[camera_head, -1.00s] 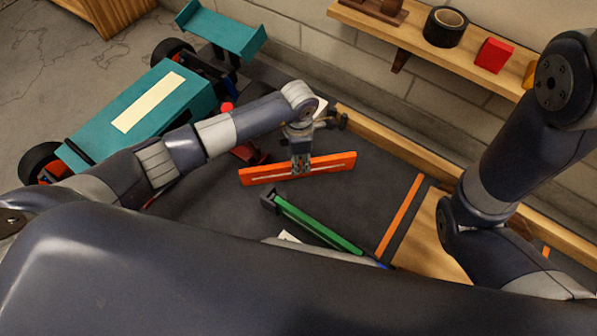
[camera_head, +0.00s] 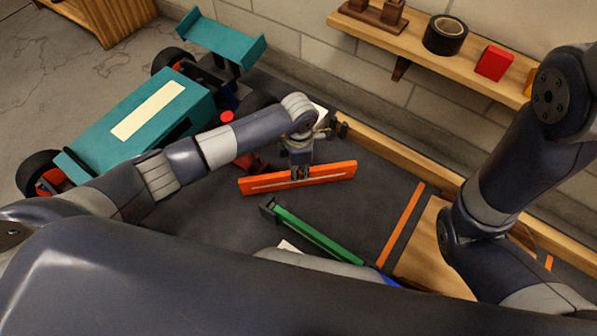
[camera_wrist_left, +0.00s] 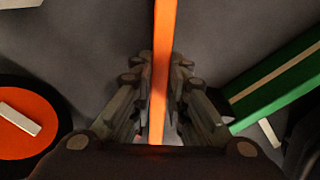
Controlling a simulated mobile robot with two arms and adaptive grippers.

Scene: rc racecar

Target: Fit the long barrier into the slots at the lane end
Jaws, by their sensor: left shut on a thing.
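The long orange barrier (camera_head: 268,185) has a pale stripe along its side and stands level above or on the dark mat; contact with the mat cannot be told. My left gripper (camera_head: 300,173) is shut on it near its middle, from above. In the left wrist view the barrier (camera_wrist_left: 163,50) runs upright between the fingers (camera_wrist_left: 160,85). A green barrier (camera_head: 318,234) with a dark end lies on the mat nearby, and it also shows in the left wrist view (camera_wrist_left: 275,90). I cannot make out the slots. My right arm shows at the right, but its gripper does not.
A teal race car (camera_head: 150,110) stands at the left. An orange strip (camera_head: 403,222) crosses the mat beside a wooden board (camera_head: 425,250) at the right. A wooden rail (camera_head: 410,157) runs along the wall, under a shelf (camera_head: 405,40) holding black tape (camera_head: 445,36) and a red block (camera_head: 494,62).

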